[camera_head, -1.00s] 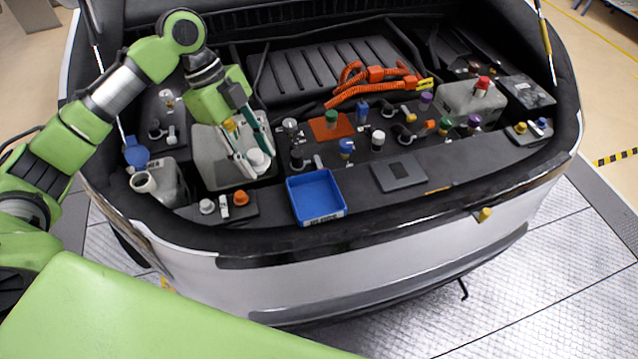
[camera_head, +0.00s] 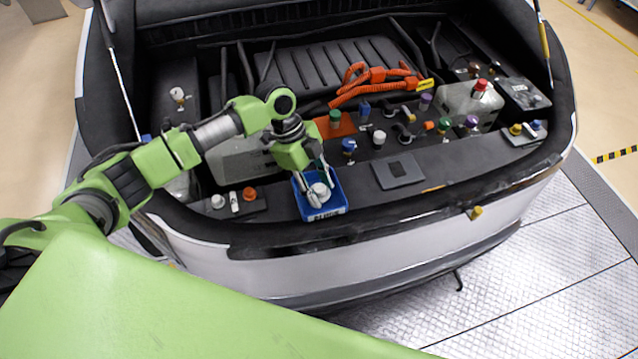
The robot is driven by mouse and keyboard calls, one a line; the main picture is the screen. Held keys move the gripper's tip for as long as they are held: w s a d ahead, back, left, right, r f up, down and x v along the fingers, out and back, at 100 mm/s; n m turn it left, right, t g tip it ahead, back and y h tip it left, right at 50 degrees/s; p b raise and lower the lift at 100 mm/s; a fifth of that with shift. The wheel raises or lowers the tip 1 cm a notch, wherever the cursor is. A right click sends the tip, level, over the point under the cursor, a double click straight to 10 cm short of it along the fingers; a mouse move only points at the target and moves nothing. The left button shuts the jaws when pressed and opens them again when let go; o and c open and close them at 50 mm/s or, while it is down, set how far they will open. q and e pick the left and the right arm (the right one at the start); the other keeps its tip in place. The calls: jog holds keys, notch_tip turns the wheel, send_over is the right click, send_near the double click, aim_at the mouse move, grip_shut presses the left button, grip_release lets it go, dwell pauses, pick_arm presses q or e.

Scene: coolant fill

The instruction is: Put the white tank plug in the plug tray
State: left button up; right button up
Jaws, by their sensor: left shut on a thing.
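The white tank plug (camera_head: 320,190) is between the fingertips of my left gripper (camera_head: 316,193). The gripper is shut on it and points down over the blue plug tray (camera_head: 329,212). The plug appears inside the tray's outline; I cannot tell whether it touches the tray floor. The tray sits on the front ledge of the engine bay. My arm hides part of the tank (camera_head: 238,160) to the left. My right gripper is not in view.
A small dark holder with a white cap (camera_head: 217,201) and an orange cap (camera_head: 249,194) stands left of the tray. A flat grey pad (camera_head: 398,171) lies to its right. Several coloured caps and orange cables (camera_head: 372,80) fill the bay behind.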

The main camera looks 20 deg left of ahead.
pick_arm(q)
jog(key=shift+f, duration=0.1)
jog(key=o, duration=0.9)
jog(key=shift+c, duration=0.2)
jog(key=b+v, duration=0.2)
jog(key=v, duration=1)
jog(key=shift+b, duration=0.35)
